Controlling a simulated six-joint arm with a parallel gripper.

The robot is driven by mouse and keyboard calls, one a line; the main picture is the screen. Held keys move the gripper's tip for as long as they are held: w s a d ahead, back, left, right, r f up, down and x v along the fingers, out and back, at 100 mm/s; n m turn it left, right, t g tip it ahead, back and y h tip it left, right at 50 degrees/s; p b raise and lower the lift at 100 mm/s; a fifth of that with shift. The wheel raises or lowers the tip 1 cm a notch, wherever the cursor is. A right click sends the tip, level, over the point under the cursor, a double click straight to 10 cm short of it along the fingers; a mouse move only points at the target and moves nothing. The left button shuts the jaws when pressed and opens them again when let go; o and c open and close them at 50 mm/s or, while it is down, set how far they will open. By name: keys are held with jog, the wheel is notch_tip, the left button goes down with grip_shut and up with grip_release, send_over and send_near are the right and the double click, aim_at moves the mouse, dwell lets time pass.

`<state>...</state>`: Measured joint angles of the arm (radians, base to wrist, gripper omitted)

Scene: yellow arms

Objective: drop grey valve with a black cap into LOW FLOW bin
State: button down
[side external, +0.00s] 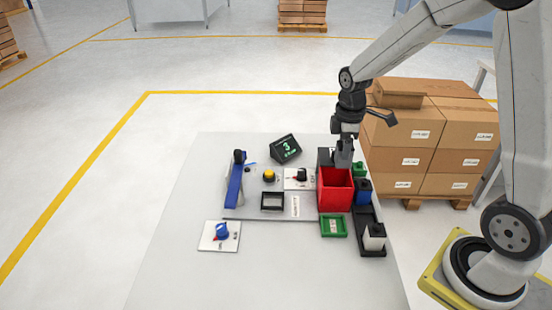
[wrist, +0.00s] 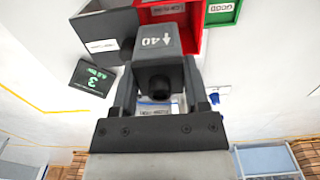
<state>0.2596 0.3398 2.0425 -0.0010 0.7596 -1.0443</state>
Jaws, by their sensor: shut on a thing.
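My gripper (wrist: 158,72) is shut on a grey valve (wrist: 158,42) marked with an arrow and 40. Its black cap (wrist: 158,83) points toward the wrist camera. In the side view my gripper (side external: 343,152) is behind the red bin (side external: 335,190), near a grey bin (side external: 324,158), and the valve is hard to make out. In the wrist view the red bin (wrist: 205,38) lies beyond the valve, and the grey bin (wrist: 107,32) is to its left. The bin labels are too small or turned to read surely, so I cannot tell which is LOW FLOW.
A green tray (side external: 333,226) marked GOOD in the wrist view (wrist: 222,14) sits before the red bin. A black rack (side external: 371,245) holds blue (side external: 363,192) and white valves (side external: 374,236). A display (side external: 285,149) shows 3. The table's front left is mostly clear.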

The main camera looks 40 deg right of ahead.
jog(key=shift+f, duration=0.2)
grip_release()
jog(key=shift+r, duration=0.1)
jog(key=shift+r, duration=3.8)
jog(key=shift+s+a+f+m, duration=0.3)
jog(key=shift+a+f, duration=0.1)
jog(key=shift+a, duration=0.1)
jog(key=shift+s+a+f+m+t, duration=0.45)
jog(key=shift+s+a+f+m, duration=0.8)
jog(key=shift+s+a+m, duration=0.2)
jog(key=shift+s+a+f+m+t, duration=0.4)
jog(key=shift+s+a+f+m, duration=0.95)
jog(key=shift+s+a, duration=0.2)
jog(key=shift+s+a+f+m+t, duration=0.45)
jog(key=shift+s+a+f+m, duration=0.75)
jog(key=shift+s+a+m, duration=0.25)
